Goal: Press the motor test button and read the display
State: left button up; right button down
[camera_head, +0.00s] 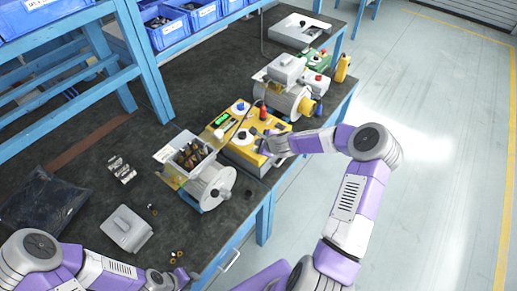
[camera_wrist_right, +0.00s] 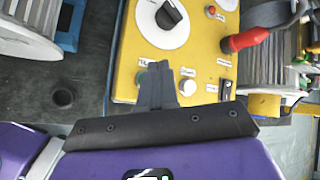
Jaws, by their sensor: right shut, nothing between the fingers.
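The yellow test box (camera_head: 243,158) stands on the bench, with a small lit green display (camera_head: 228,124) and a white dial (camera_head: 242,136). Labels and display digits are too small to read. My left gripper (camera_head: 183,278) is low at the bench's front edge, its jaws unclear.
A blower motor with an open terminal box (camera_head: 193,165) stands left of the test box; another blower (camera_head: 290,100) stands behind it. A red plug (camera_wrist_right: 246,39) rises beside the panel. A grey cover (camera_head: 126,228) and small brass parts lie at front left.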

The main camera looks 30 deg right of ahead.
jog(key=shift+r+p, duration=1.2)
jog(key=shift+r, duration=0.8)
jog(key=shift+f, duration=0.1)
